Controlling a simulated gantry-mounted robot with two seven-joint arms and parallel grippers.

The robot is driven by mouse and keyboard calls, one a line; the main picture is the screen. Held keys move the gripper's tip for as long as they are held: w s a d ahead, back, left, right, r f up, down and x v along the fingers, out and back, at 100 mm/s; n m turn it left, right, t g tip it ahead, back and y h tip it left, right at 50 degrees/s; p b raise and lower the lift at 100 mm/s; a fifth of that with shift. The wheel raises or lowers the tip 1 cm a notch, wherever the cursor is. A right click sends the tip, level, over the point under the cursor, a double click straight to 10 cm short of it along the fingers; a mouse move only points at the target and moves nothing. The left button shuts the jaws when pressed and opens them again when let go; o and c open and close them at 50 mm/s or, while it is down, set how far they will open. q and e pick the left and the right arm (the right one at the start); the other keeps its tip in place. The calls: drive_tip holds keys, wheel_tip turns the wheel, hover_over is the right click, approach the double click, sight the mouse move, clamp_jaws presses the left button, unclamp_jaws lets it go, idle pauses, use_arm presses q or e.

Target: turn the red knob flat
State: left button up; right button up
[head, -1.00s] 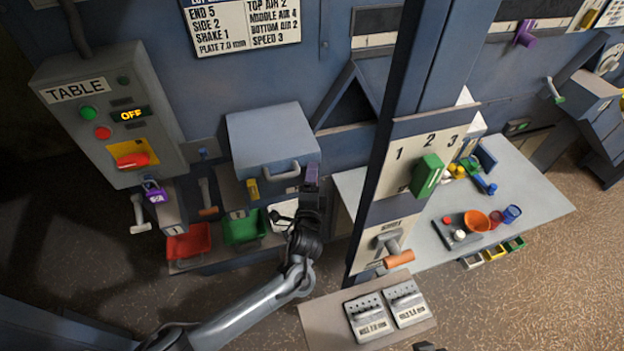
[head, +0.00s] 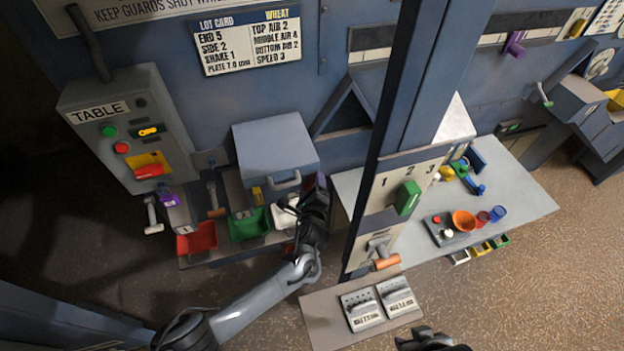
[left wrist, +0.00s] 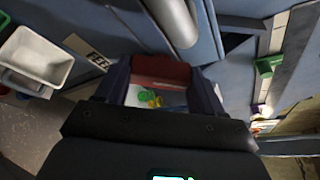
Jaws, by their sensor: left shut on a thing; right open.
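The red knob (head: 149,171) sits on a yellow plate on the grey TABLE panel (head: 175,140), at the left of the head view. It lies close to level, with a slight tilt. My left gripper (head: 318,190) is far to its right, beside the grey box with a handle, and does not touch it. In the left wrist view its fingers (left wrist: 160,90) are shut on a dark red piece (left wrist: 160,70); I cannot tell what it is. My right gripper (head: 425,338) is open at the bottom edge, far from the knob.
A purple padlock (head: 167,198) hangs under the panel, near a grey lever (head: 153,215). Red (head: 197,238) and green (head: 249,224) bins stand below. A blue post (head: 395,120) with a green switch block (head: 408,198) rises right of my left arm.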

use_arm(q)
drive_tip(key=shift+r+m+g+y+p, duration=0.3)
drive_tip(key=shift+m+g+y+p, duration=0.15)
drive_tip(key=shift+m+p, duration=0.5)
drive_tip(key=shift+d+m+g+y, duration=0.1)
drive_tip(key=shift+m+g+y, duration=0.15)
drive_tip(key=shift+m+y, duration=0.35)
drive_tip(key=shift+w+f+m+g+y+p, duration=0.1)
drive_tip(key=shift+m+g+y+p, duration=0.3)
drive_tip(key=shift+m, duration=0.75)
drive_tip(key=shift+d+m+y, duration=0.1)
drive_tip(key=shift+m+y, duration=0.45)
drive_tip(key=shift+m, duration=0.05)
drive_tip(key=shift+f, duration=0.1)
drive_tip(key=o, duration=1)
drive_tip(key=shift+o, duration=0.2)
